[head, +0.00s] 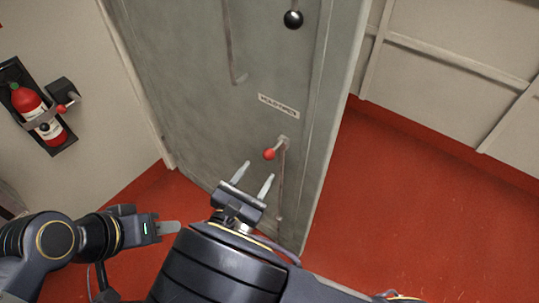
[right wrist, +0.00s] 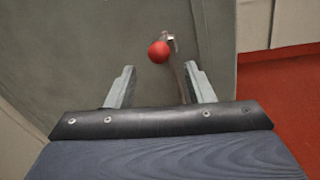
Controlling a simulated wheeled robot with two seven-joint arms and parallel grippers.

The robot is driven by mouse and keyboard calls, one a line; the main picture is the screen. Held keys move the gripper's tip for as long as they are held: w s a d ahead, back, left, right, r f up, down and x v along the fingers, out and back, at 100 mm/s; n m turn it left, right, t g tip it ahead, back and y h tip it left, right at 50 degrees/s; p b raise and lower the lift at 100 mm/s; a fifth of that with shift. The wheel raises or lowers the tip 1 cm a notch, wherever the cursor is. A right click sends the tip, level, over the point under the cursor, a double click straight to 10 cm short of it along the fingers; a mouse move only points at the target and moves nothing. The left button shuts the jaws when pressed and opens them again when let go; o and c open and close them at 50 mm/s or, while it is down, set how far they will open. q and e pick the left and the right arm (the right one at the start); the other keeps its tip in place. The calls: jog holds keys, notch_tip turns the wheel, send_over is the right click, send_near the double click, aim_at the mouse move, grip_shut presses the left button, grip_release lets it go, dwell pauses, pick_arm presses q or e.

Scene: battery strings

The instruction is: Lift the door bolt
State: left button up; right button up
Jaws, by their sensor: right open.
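The door bolt has a red ball knob (head: 269,154) on a short metal handle, low on the grey door (head: 190,70) under a small label plate. In the right wrist view the red knob (right wrist: 158,51) shows ahead of the fingertips, between their lines. My right gripper (head: 253,173) is open and empty, just below and to the left of the knob, apart from it. In the right wrist view its two fingers (right wrist: 162,78) are spread wide. My left gripper (head: 170,227) is at the lower left, away from the door; its jaw state is unclear.
A black ball knob (head: 293,19) sits higher on the door. A fire extinguisher (head: 34,107) hangs on the left wall. The red floor (head: 400,210) is clear on the right. A panelled pale wall (head: 450,70) stands behind it.

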aim_at(266, 159)
jog(key=x, duration=0.7)
jog(key=shift+w+d, duration=0.15)
jog(key=shift+w, duration=0.15)
grip_shut()
